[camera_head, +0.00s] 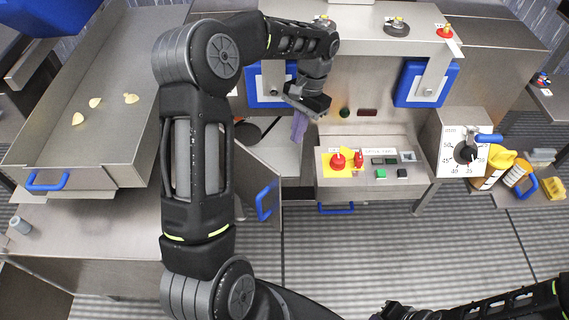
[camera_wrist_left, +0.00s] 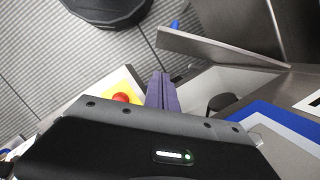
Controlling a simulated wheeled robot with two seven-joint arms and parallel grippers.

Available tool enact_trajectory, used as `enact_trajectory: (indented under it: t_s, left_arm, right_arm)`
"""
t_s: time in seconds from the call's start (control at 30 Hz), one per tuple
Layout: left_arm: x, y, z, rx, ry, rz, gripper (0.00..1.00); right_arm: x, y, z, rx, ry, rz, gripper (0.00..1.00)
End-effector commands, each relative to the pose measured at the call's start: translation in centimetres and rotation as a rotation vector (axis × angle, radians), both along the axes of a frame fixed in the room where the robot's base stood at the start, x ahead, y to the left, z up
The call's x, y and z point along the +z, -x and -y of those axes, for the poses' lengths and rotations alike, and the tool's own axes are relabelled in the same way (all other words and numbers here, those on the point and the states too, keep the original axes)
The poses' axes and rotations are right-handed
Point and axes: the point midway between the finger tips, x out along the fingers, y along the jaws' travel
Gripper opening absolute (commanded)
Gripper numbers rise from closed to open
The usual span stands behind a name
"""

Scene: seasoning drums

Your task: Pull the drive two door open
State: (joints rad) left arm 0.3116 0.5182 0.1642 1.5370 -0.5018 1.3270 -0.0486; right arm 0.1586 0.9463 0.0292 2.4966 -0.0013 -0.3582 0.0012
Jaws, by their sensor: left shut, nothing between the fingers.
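The metal door (camera_head: 258,178) with a blue handle (camera_head: 264,203) stands swung outward from the cabinet front, left of the control box. In the left wrist view the door (camera_wrist_left: 215,48) shows as a slanted panel beside an opening, with a bit of blue (camera_wrist_left: 175,25) at its far side. My left gripper (camera_head: 299,127) points down above and right of the door, apart from its handle. Its purple fingers (camera_wrist_left: 161,92) are shut and empty. My left arm hides part of the cabinet. Part of my right arm shows at the lower right; its jaws do not show.
A control box (camera_head: 372,176) with a red emergency button (camera_head: 338,160) sits right of the door. A metal tray (camera_head: 95,110) with several pale pieces is at left. The striped floor in front is clear.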

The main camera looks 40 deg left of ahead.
Motion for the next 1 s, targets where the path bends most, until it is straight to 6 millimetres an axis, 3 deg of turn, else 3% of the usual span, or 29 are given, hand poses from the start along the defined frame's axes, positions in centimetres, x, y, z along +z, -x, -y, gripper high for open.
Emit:
enact_trajectory:
  t_s: [0.17, 0.37, 0.77, 1.0]
  left_arm:
    - [-0.5, 0.1, 0.0, 0.000, 0.001, 0.000, 0.00]
    - [-2.4, 0.7, 0.0, 0.000, 0.003, -0.004, 0.00]
    - [-9.9, 2.6, -0.2, -0.001, 0.004, -0.004, 0.00]
    - [-9.7, 5.7, -0.6, 0.000, 0.002, 0.000, 0.00]
  right_arm:
    - [0.0, -0.1, 0.0, 0.000, 0.000, 0.001, 0.00]
    - [0.1, -0.1, 0.0, 0.000, 0.000, 0.001, 0.00]
    - [0.6, -0.1, 0.0, 0.000, 0.000, 0.001, 0.00]
    - [1.5, -0.1, 0.0, 0.000, 0.000, 0.001, 0.00]
